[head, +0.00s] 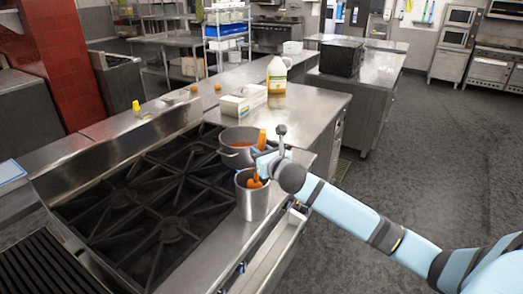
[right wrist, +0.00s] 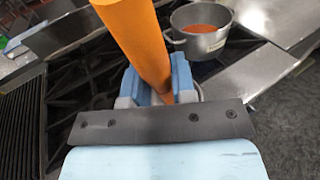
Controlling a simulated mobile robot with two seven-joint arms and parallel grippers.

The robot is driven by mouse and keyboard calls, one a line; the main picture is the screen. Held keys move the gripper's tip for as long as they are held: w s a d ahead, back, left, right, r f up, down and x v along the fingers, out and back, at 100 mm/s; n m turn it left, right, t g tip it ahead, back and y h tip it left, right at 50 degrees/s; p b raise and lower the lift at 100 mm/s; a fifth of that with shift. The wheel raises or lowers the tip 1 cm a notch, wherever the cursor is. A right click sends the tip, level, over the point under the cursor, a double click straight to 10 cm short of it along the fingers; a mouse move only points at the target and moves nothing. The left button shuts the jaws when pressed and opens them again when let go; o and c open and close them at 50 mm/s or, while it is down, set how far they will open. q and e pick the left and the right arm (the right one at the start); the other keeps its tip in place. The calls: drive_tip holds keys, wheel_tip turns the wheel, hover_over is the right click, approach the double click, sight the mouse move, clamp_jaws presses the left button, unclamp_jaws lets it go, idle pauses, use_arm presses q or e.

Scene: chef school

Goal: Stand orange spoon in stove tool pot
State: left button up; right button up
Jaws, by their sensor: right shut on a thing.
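The orange spoon (head: 262,138) is held roughly upright in my right gripper (head: 265,162). In the right wrist view the spoon (right wrist: 138,42) rises between the two blue fingers (right wrist: 160,92), which are shut on it. The tool pot (head: 252,203), a tall grey metal cylinder, stands on the steel edge at the front right of the stove. My right gripper is just above its mouth. The spoon's lower orange part shows at the pot's opening; how deep it reaches is hidden. My left gripper is not in view.
A wide pot of orange-red soup (head: 232,158) stands on the stove just behind the tool pot; it also shows in the right wrist view (right wrist: 200,42). Black burner grates (head: 150,205) lie left. A box (head: 243,99) and a jug (head: 277,75) stand on the counter behind.

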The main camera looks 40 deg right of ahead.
drive_tip(key=shift+w+f+b, duration=0.2)
drive_tip(key=shift+f+b, duration=0.2)
drive_tip(key=shift+f, duration=0.4)
drive_tip(key=shift+w+f+b, duration=0.2)
drive_tip(key=shift+f+b, duration=0.15)
drive_tip(key=shift+f, duration=0.45)
drive_tip(key=shift+w+f+b, duration=0.2)
drive_tip(key=shift+f+b, duration=0.2)
drive_tip(key=shift+f, duration=0.4)
drive_tip(key=o, duration=1)
drive_tip(key=shift+s, duration=0.1)
drive_tip(key=s+a+r+p, duration=0.1)
drive_tip(key=s+p, duration=0.2)
drive_tip(key=s, duration=1)
drive_tip(key=shift+s+a, duration=0.15)
drive_tip(key=shift+s, duration=0.1)
